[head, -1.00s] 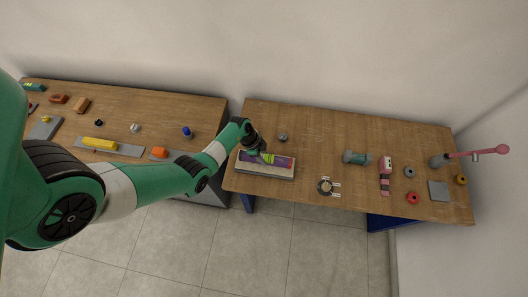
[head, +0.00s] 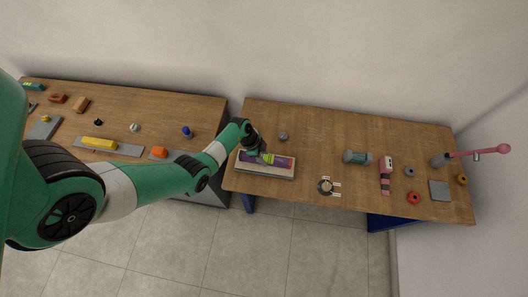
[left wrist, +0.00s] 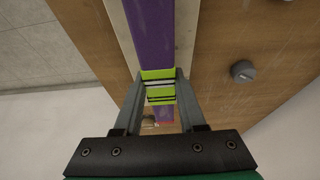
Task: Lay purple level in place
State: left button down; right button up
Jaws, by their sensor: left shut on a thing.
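The purple level (head: 281,162) is a long purple bar with a lime-green middle section. It lies along a pale rectangular holder (head: 262,175) at the left front of the right table. In the left wrist view the level (left wrist: 151,35) runs lengthwise over the pale holder (left wrist: 184,45). My left gripper (head: 262,154) is shut on the level's green middle, with a finger on each side in the left wrist view (left wrist: 159,84). Whether the level rests fully on the holder is hard to tell. My right gripper is not in view.
A teal cylinder (head: 357,157) and a pink item (head: 386,175) stand farther right. The left table (head: 150,115) holds several small parts. A gap separates the tables.

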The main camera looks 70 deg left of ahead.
pick_arm(q)
jog(key=shift+f, duration=0.15)
jog(key=shift+c, duration=2)
grip_release()
jog(key=p+v, duration=0.4)
jog(key=v, duration=0.6)
jog(key=shift+a+r+p, duration=0.1)
jog(key=shift+r+p, duration=0.25)
jog(key=shift+p, duration=0.05)
jog(key=shift+s+r, duration=0.25)
jog(key=shift+r, duration=0.15)
